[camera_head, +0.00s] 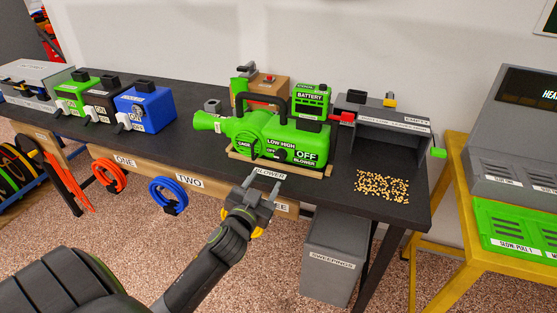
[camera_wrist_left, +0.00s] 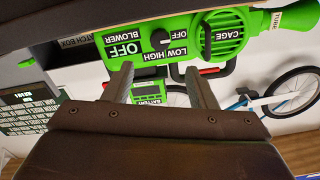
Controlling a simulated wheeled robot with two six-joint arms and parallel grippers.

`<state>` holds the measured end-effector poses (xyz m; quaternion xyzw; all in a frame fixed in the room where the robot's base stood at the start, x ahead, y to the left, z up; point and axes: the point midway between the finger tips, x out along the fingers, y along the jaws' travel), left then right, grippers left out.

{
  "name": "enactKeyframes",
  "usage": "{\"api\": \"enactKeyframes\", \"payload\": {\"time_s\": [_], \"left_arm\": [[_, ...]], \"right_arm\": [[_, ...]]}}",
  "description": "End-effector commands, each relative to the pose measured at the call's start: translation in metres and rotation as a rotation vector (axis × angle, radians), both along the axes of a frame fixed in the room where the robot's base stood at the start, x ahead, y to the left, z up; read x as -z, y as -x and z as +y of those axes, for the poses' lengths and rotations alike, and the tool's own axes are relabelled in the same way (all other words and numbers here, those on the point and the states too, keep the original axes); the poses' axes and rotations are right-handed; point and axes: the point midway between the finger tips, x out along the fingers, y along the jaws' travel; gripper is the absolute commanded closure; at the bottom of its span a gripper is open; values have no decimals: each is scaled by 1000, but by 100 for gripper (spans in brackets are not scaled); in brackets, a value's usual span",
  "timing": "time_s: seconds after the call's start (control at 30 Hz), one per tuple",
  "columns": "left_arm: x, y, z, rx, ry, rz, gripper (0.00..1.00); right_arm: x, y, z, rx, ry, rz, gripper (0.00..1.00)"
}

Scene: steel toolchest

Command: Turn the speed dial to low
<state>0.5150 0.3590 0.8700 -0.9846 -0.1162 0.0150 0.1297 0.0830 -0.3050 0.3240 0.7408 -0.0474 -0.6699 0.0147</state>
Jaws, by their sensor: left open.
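The green blower (camera_head: 258,135) sits on the dark bench, with labels CAGE, LOW, HIGH, OFF and BLOWER on its near side. It fills the top of the left wrist view (camera_wrist_left: 143,42), upside down. The speed dial (camera_wrist_left: 160,38) is a small dark round knob beside the LOW, HIGH and small OFF labels. Its exact pointing is too small to tell. My left gripper (camera_head: 264,187) is open and empty, in front of the bench edge and apart from the blower. Its two fingers also show in the left wrist view (camera_wrist_left: 158,74), below the dial labels. My right gripper is not in view.
A green battery (camera_head: 311,99) stands behind the blower. A grey box (camera_head: 380,135) and loose yellow pellets (camera_head: 382,187) lie to its right. Green, black and blue (camera_head: 145,108) boxes stand at left. A grey sweepings bin (camera_head: 333,262) stands below the bench.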

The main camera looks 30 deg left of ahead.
Motion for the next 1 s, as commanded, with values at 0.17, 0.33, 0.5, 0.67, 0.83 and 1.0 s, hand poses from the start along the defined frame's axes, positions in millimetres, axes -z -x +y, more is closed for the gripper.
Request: {"api": "enactKeyframes", "payload": {"time_s": [0.17,0.33,0.5,0.67,0.83,1.0], "left_arm": [[-2,-38,9,0,-2,0,48],[-1,-68,16,0,-2,0,48],[0,-90,22,0,-1,1,48],[0,-99,24,0,-1,1,48],[0,-102,25,0,-1,1,48],[0,-102,25,0,-1,1,50]], "right_arm": [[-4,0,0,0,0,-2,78],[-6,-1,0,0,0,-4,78],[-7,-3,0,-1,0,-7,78],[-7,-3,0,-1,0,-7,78],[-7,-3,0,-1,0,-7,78],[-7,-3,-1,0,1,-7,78]]}}
